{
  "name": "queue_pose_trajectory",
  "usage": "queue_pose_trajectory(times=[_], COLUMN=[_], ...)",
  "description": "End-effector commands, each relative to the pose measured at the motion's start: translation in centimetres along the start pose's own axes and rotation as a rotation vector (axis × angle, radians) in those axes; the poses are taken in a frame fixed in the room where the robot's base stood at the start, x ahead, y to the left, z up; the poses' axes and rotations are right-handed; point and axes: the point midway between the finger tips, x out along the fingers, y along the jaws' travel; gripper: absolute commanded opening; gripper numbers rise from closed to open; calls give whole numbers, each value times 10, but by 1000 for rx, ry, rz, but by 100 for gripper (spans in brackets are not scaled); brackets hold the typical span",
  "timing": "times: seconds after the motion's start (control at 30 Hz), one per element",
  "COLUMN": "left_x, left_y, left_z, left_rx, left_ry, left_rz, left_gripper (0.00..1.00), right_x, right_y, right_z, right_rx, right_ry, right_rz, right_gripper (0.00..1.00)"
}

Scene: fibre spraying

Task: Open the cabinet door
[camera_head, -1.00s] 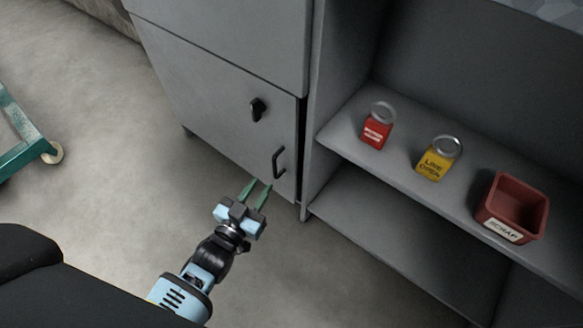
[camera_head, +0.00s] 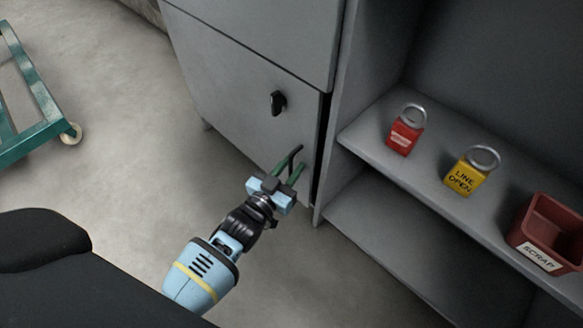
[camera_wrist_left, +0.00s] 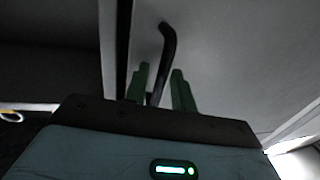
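The grey cabinet door (camera_head: 232,108) is at the upper middle of the head view, with a narrow dark gap along its right edge. In the left wrist view the handle (camera_wrist_left: 168,45) runs down between the two fingers (camera_wrist_left: 160,88), which stand apart with some space around the bar. My right gripper is in neither view.
An open shelf (camera_head: 365,138) right of the door holds a red padlock (camera_head: 404,138), a yellow padlock (camera_head: 465,180) labelled "LINE OPEN" and a red scrap bin (camera_head: 545,232). A green cart (camera_head: 35,135) stands at far left. The floor (camera_head: 130,120) between is clear.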

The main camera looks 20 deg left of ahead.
Motion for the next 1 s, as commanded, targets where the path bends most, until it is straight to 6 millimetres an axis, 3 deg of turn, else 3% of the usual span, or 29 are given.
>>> queue_pose_trajectory(times=[0.3, 0.53, 0.87, 1.0], left_x=[3, 3, 1, -8], left_y=[0, 0, 0, -2], left_z=[0, 0, 0, 0], left_rx=[0, 0, 1, 5], left_ry=[0, 0, -1, -2], left_rz=[0, 0, 2, 16], left_gripper=[26, 0, 0, 0], right_x=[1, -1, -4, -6], right_y=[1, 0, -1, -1], right_z=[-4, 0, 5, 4], right_rx=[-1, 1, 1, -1], right_ry=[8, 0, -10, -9], right_rz=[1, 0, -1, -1], right_gripper=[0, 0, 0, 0])
